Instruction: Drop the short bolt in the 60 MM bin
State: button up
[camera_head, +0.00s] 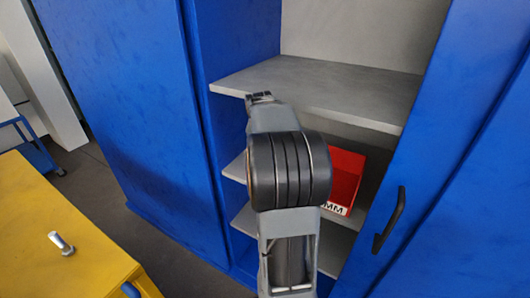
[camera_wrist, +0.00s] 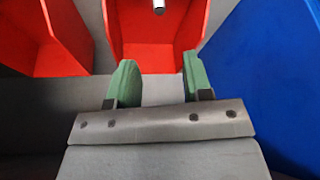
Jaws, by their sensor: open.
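A silver bolt (camera_head: 61,243) lies on the yellow table top at the lower left of the head view. A red bin (camera_head: 346,178) stands on a shelf in the blue cabinet, its label partly covered by my arm so that only "MM" reads. In the wrist view, my gripper (camera_wrist: 158,62) is open, its green fingers apart with nothing between them, in front of a red bin (camera_wrist: 158,52). A small metallic cylinder, seemingly a bolt (camera_wrist: 159,5), shows in or above that bin at the top edge. I cannot read that bin's size.
Another red bin (camera_wrist: 45,40) stands at the left in the wrist view. A blue cabinet panel (camera_wrist: 275,75) is close on the right. In the head view a grey shelf (camera_head: 320,88) lies above the bin, and a blue door with a black handle (camera_head: 391,220) is at the right.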

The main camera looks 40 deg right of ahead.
jog(key=s+a+r+n+t+y, duration=0.1)
jog(key=a+n, duration=0.1)
jog(key=a, duration=0.6)
jog(key=s+a+r+n, duration=0.1)
jog(key=s+a+n, duration=0.15)
jog(key=a, duration=0.55)
jog(key=s+a+f+n+y, duration=0.1)
jog(key=s+a+f+n, duration=0.1)
jog(key=s+a, duration=0.3)
jog(key=s+a+f+n+y, duration=0.1)
jog(key=s+a+f+n, duration=0.2)
jog(key=a, duration=0.7)
jog(key=shift+s+a+n+t+y, duration=0.3)
jog(key=shift+s+n+y, duration=0.1)
jog(key=shift+s+n, duration=0.55)
